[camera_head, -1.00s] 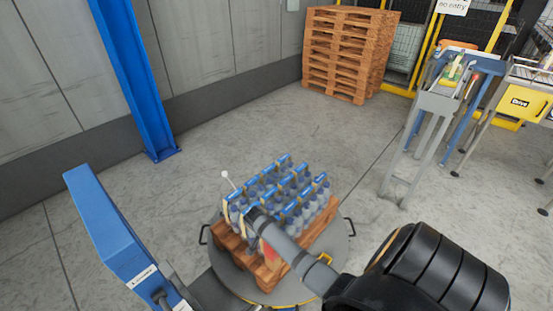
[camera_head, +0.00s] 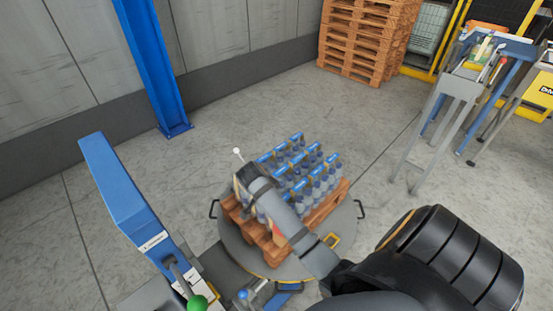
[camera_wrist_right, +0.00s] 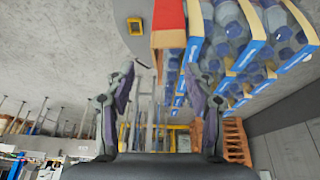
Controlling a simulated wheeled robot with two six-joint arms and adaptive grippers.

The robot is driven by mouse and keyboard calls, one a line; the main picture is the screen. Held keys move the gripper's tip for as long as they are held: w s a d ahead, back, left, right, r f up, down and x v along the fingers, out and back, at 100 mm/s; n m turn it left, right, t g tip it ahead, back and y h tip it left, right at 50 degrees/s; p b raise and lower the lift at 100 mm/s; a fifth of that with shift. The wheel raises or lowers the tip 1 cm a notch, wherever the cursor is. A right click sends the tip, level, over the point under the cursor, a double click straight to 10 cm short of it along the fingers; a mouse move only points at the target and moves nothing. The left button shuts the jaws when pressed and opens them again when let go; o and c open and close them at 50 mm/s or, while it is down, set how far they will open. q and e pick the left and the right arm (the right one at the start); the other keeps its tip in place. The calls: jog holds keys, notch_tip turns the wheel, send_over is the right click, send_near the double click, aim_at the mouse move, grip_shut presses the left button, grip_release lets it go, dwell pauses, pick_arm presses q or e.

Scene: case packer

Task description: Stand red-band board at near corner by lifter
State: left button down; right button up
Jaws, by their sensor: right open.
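The red-band board (camera_wrist_right: 170,38) shows in the right wrist view at the top centre, a pale panel with a red band, beside the bottle packs. In the head view a small red patch of it (camera_head: 276,232) shows at the near side of the pallet load, mostly hidden by my right arm. My right gripper (camera_wrist_right: 160,80) is open, with nothing between its fingers; the board is beyond the fingertips. In the head view my right wrist (camera_head: 252,178) covers the load's left corner. The blue lifter (camera_head: 125,195) stands at the left. My left gripper is out of view.
Blue-labelled bottle packs (camera_head: 305,165) stand on a wooden pallet (camera_head: 328,205) on a round turntable (camera_head: 350,222). A pallet stack (camera_head: 368,40) stands at the back, and a grey stand (camera_head: 445,100) at the right. The floor behind the load is clear.

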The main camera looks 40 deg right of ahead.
jog(key=shift+r, duration=0.15)
jog(key=w+a+f+n+t+y, duration=0.1)
jog(key=w+a+f+n+t, duration=0.15)
jog(key=w+n+t, duration=0.4)
jog(key=s+a+f+n+y, duration=0.1)
jog(key=s+f+n, duration=0.2)
jog(key=f, duration=0.6)
jog(key=s+a+f+n+y, duration=0.1)
jog(key=s+a+f+n, duration=0.2)
jog(key=f, duration=0.5)
jog(key=s+d+f+n+g, duration=0.2)
jog(key=s+f+n+g, duration=0.1)
jog(key=s+f, duration=0.9)
jog(key=s+f+n+g, duration=0.1)
jog(key=s+f, duration=0.3)
jog(key=s, duration=0.7)
jog(key=s+f+n+g, duration=0.1)
jog(key=s+f, duration=0.4)
jog(key=s, duration=0.6)
jog(key=shift+s+a+f+y, duration=0.15)
jog(key=shift+a+f+y, duration=0.15)
jog(key=shift+y, duration=0.1)
